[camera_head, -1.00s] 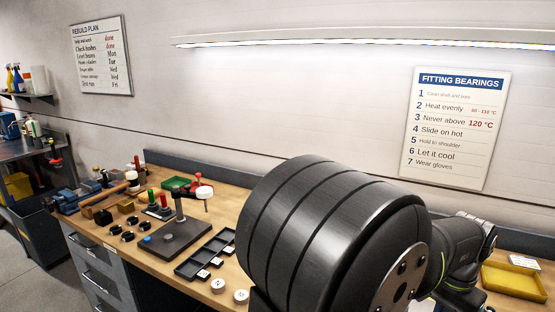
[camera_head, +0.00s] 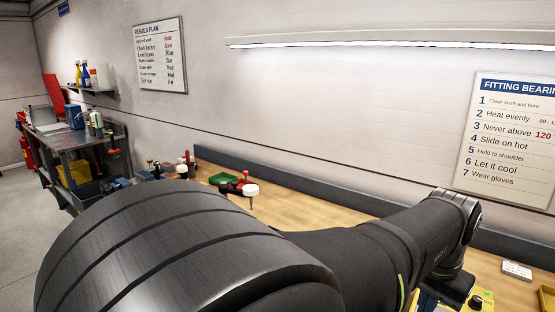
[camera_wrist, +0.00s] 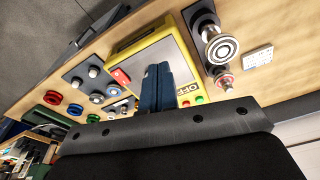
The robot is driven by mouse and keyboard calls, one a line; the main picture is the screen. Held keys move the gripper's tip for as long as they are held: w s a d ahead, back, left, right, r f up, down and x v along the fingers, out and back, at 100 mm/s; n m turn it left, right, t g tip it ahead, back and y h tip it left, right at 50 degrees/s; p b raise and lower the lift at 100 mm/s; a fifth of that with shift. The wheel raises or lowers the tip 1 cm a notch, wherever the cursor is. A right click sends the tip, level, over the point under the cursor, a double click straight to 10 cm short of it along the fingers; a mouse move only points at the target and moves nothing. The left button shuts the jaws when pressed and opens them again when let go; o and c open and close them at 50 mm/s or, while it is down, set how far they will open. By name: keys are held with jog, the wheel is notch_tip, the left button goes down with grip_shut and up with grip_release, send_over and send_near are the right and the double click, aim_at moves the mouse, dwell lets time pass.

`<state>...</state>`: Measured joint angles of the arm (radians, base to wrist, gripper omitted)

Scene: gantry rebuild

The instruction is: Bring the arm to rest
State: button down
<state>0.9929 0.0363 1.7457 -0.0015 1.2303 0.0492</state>
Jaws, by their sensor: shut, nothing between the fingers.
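My gripper (camera_wrist: 157,72) shows in the wrist view as two dark blue fingers closed together, with nothing between them. The fingers overlap part of a yellow device (camera_wrist: 128,45) with a grey top, a label reading OFF and small red and green buttons. I cannot tell how far above the bench they are. In the head view my arm fills the foreground and reaches to the right; the gripper's fingers are not visible there. The wooden bench (camera_head: 300,208) lies behind the arm, much of it hidden.
In the wrist view, metal cylindrical parts (camera_wrist: 219,48) stand right of the device. Dark plates with rings and round parts (camera_wrist: 76,109) lie at left. In the head view, a white-topped part (camera_head: 250,190) stands on the bench.

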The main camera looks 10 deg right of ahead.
jog(key=w+a+n+t, duration=0.1)
jog(key=a+n, duration=0.1)
jog(key=a, duration=0.6)
jog(key=shift+w+a+f+h, duration=0.2)
jog(key=shift+w+h, duration=0.1)
jog(key=shift+h, duration=0.1)
jog(key=c, duration=1.7)
grip_release()
jog(key=shift+d+r, duration=0.1)
jog(key=shift+d, duration=0.15)
jog(key=o, duration=1.4)
jog(key=w+d+r, duration=0.1)
jog(key=d+r, duration=0.1)
jog(key=d, duration=0.4)
jog(key=w+d+r+h, duration=0.1)
jog(key=w+d+r, duration=0.1)
jog(key=d, duration=0.4)
jog(key=shift+d+r, duration=0.15)
jog(key=shift+r, duration=0.1)
jog(key=o, duration=0.3)
jog(key=d+r+h, duration=0.1)
jog(key=d+r, duration=0.1)
jog(key=d, duration=0.8)
jog(key=shift+w+d+r+n+g, duration=0.25)
jog(key=shift+w+r+n+g, duration=0.05)
jog(key=shift+w+r, duration=0.1)
jog(key=s+x, duration=0.1)
jog(key=x, duration=0.9)
jog(key=shift+w+d, duration=0.35)
jog(key=shift+w, duration=0.1)
